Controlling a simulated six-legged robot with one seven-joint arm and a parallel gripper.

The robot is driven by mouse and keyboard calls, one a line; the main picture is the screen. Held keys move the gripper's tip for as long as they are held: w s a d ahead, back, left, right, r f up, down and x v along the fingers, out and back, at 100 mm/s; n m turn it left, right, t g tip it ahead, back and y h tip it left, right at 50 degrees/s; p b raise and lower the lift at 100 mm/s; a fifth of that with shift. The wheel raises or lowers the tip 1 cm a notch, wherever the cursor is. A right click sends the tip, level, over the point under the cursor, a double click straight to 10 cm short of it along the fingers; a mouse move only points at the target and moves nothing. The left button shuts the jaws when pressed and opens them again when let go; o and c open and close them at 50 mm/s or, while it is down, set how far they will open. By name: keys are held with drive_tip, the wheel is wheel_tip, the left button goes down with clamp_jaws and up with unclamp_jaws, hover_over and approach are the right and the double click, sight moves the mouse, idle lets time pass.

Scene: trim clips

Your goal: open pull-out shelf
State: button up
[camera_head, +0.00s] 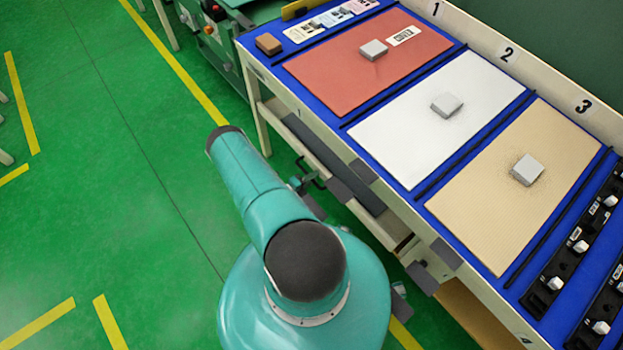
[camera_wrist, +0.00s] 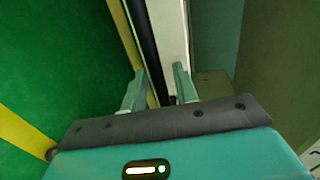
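The pull-out shelf (camera_head: 331,162) appears as a pale board with a long dark bar along its front, low under the blue-topped workbench. Whether it is pulled out at all is hard to tell. My gripper (camera_head: 312,184) is beside the bench front, small and partly hidden by my arm in the head view. In the wrist view my gripper (camera_wrist: 160,72) has its two fingers apart. A dark bar (camera_wrist: 146,45) and a pale panel edge (camera_wrist: 172,40) run between and beyond the fingers. I cannot tell whether either finger touches the bar.
The workbench top holds red (camera_head: 350,65), white (camera_head: 425,125) and tan (camera_head: 510,190) panels, each with a grey block. Dark clip rails (camera_head: 575,245) lie at its right. Green floor (camera_head: 100,180) with yellow lines is open to the left. Other machinery (camera_head: 215,30) stands at the top.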

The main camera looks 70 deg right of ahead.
clamp_jaws()
drive_tip(key=shift+w+a, duration=0.1)
